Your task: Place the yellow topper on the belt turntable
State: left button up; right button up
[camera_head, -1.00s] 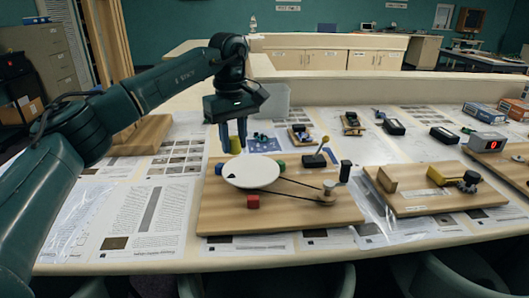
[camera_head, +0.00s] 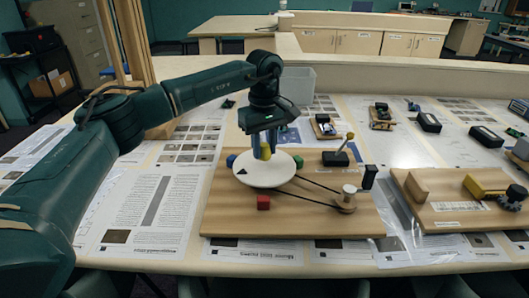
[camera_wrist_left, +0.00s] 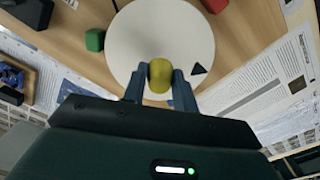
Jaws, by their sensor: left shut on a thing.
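The yellow topper (camera_wrist_left: 160,75) is between the fingers of my left gripper (camera_head: 265,150), which is shut on it. In the head view the topper (camera_head: 266,154) shows between the blue-grey fingers, over the back part of the white round turntable (camera_head: 262,176). In the wrist view the turntable (camera_wrist_left: 150,35) lies under the topper, which is near the disc's edge. I cannot tell whether the topper touches the disc. The disc has a black triangle (camera_head: 242,170) and sits on a wooden board (camera_head: 240,215), with a belt (camera_head: 310,184) to a small pulley. My right gripper is not in view.
A red block (camera_head: 263,202), a green block (camera_head: 298,162) and a blue block (camera_head: 231,160) stand around the disc. A black part (camera_head: 369,176) and a lever unit (camera_head: 337,158) are on the board's right. Another board (camera_head: 440,205) lies further right.

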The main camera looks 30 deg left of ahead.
aim_at(264, 144)
pick_arm(q)
notch_tip(264, 144, down, 2)
jog(key=shift+f, duration=0.15)
jog(key=o, duration=1)
jog(key=shift+c, duration=0.2)
notch_tip(264, 144, up, 12)
jog(key=shift+r+b, duration=0.1)
jog(key=shift+b, duration=0.35)
